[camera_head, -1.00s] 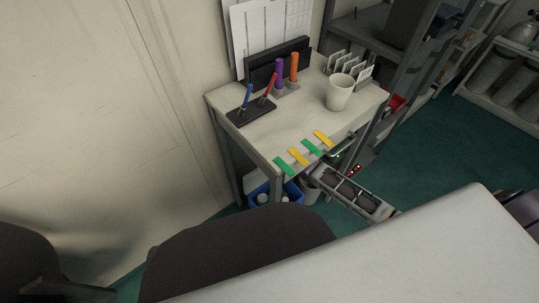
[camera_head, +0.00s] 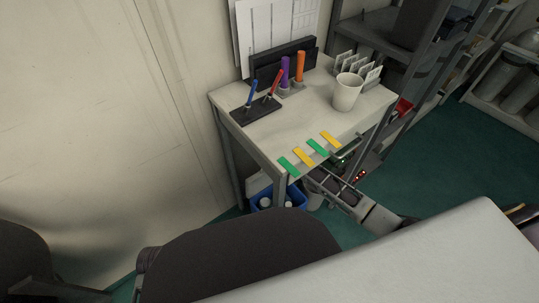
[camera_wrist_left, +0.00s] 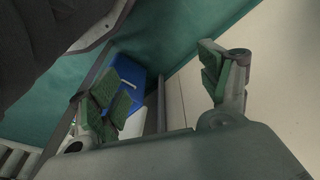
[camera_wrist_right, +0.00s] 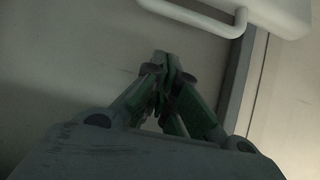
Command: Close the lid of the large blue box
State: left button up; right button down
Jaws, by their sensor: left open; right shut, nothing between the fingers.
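A blue box (camera_head: 262,197) stands on the floor under the small table, with white-topped items inside. A pale panel (camera_head: 258,183) stands at its back and may be its raised lid. In the left wrist view the blue box (camera_wrist_left: 133,73) shows partly behind a finger of my left gripper (camera_wrist_left: 160,78). That gripper is open and empty, apart from the box. My right gripper (camera_wrist_right: 165,65) is shut and empty, before a grey surface. A white rounded part with a bar handle (camera_wrist_right: 239,22) is above it; I cannot tell what it belongs to. My right arm's grey links reach beneath the table's front edge.
The table (camera_head: 315,128) holds pens in a stand (camera_head: 257,110), a white mug (camera_head: 347,92) and colored strips at its front edge. A metal shelf stands to the right. A pale wall is close on the left. Green floor (camera_head: 440,150) is clear at right.

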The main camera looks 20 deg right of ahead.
jog(key=shift+s+d+f+b, duration=0.1)
jog(key=shift+s+f+b, duration=0.15)
jog(key=shift+f, duration=0.25)
jog(key=shift+s+d+f+b, duration=0.1)
jog(key=shift+s+f+b, duration=0.15)
jog(key=shift+f, duration=0.2)
pick_arm(q)
jog(key=shift+w+d+r+t, duration=0.1)
jog(key=shift+r+t, duration=0.05)
jog(key=shift+r, duration=0.4)
jog(key=shift+w+d+r+t, duration=0.1)
jog(key=shift+r+t, duration=0.05)
jog(key=shift+r, duration=0.4)
pick_arm(e)
jog(key=shift+s+d+f, duration=0.15)
jog(key=shift+s+d, duration=0.05)
jog(key=shift+s, duration=0.35)
pick_arm(q)
jog(key=shift+w+r, duration=0.1)
jog(key=shift+w, duration=0.25)
pick_arm(e)
jog(key=shift+s, duration=0.2)
jog(key=shift+s+d, duration=0.1)
